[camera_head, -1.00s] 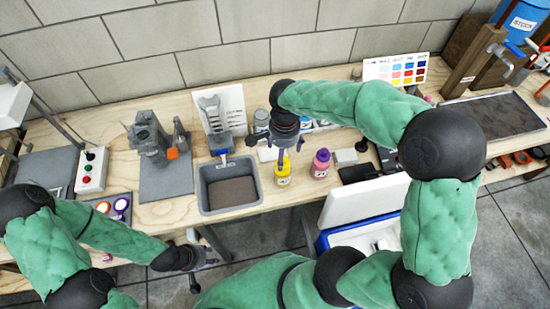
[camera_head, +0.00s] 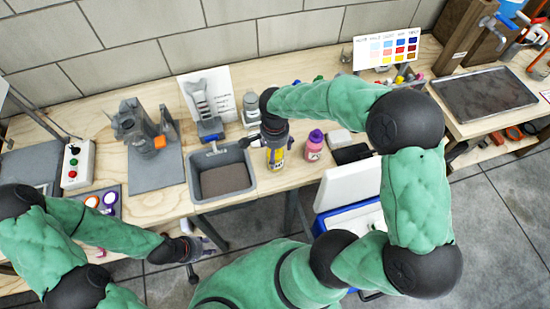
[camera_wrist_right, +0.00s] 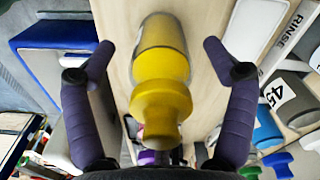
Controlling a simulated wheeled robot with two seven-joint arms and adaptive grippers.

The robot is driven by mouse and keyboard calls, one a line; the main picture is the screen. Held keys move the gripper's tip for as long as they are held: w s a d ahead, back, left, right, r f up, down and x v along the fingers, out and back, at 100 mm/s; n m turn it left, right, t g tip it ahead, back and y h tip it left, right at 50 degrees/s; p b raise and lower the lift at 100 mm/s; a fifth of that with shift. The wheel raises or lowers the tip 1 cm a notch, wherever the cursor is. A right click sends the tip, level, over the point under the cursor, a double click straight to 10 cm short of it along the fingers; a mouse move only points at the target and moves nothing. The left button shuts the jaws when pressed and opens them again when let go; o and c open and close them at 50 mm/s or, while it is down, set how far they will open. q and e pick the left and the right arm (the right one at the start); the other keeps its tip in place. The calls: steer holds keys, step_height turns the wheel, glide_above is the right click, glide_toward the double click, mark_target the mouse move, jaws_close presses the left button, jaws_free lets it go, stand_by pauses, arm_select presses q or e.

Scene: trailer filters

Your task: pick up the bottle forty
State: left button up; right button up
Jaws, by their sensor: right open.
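A yellow bottle (camera_head: 276,159) stands on the wooden bench between the grey sink and a pink bottle; no number on it is legible. In the right wrist view the yellow bottle (camera_wrist_right: 162,85) lies between my two purple fingers, with a gap on each side. My right gripper (camera_wrist_right: 158,58) is open. In the head view my right gripper (camera_head: 275,142) is above the yellow bottle and partly covers it. My left gripper (camera_head: 198,250) is low at the left, away from the bottles; its jaw opening is unclear. A bottle marked 45 (camera_wrist_right: 275,92) shows at the right wrist view's right.
The pink bottle with a purple cap (camera_head: 314,146) stands just right of the yellow one. The grey sink (camera_head: 222,177) is close on the left. A white-lidded blue cooler (camera_head: 345,185) is in front of the bench. Several bottles stand behind, near a RINSE sign (camera_wrist_right: 297,27).

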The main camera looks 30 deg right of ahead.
steer(key=shift+f, duration=0.35)
steer(key=shift+r, duration=0.1)
steer(key=c, duration=1.6)
steer(key=shift+r, duration=0.1)
steer(key=shift+c, duration=0.2)
